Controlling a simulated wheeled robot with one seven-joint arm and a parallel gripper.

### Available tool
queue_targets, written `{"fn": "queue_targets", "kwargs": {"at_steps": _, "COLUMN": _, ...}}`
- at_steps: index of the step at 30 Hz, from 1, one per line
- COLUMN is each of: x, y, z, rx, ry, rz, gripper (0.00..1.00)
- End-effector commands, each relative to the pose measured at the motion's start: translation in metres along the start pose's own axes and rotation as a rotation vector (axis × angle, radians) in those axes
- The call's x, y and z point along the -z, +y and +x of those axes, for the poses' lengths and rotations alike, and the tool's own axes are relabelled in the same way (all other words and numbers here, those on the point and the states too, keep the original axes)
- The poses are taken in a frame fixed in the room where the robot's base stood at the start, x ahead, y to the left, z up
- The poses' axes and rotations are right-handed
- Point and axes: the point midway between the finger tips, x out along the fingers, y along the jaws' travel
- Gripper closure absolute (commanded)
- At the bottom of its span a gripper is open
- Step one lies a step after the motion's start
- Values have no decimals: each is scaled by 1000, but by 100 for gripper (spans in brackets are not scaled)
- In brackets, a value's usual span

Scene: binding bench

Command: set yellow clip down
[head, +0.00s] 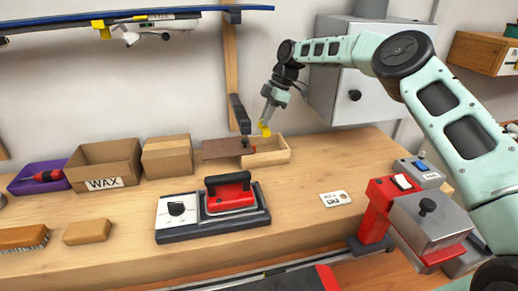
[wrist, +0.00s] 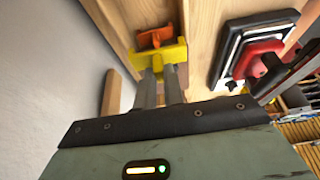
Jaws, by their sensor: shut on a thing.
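My gripper (head: 269,112) is shut on the yellow clip (head: 265,130), with the arm reaching in from the right. The clip is over a small open wooden box (head: 272,159) at the back of the bench. In the wrist view the yellow clip (wrist: 164,54) sits across both fingertips. An orange piece (wrist: 155,38) shows just beyond it, partly hidden by the clip. Whether the clip touches the box cannot be told.
A brown lid (head: 220,148) with a dark knob covers the box's left part. A cardboard box (head: 168,156) and a WAX box (head: 104,166) stand left.

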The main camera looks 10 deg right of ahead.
Motion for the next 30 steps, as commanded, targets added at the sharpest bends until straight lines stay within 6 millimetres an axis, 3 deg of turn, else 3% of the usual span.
{"fn": "queue_targets", "kwargs": {"at_steps": 24, "x": -37, "y": -1, "z": 89, "rx": 2, "ry": 1, "rz": 1, "gripper": 100}}
{"fn": "queue_targets", "kwargs": {"at_steps": 30, "x": -38, "y": 0, "z": 92, "rx": -1, "ry": 0, "rz": 0, "gripper": 100}}
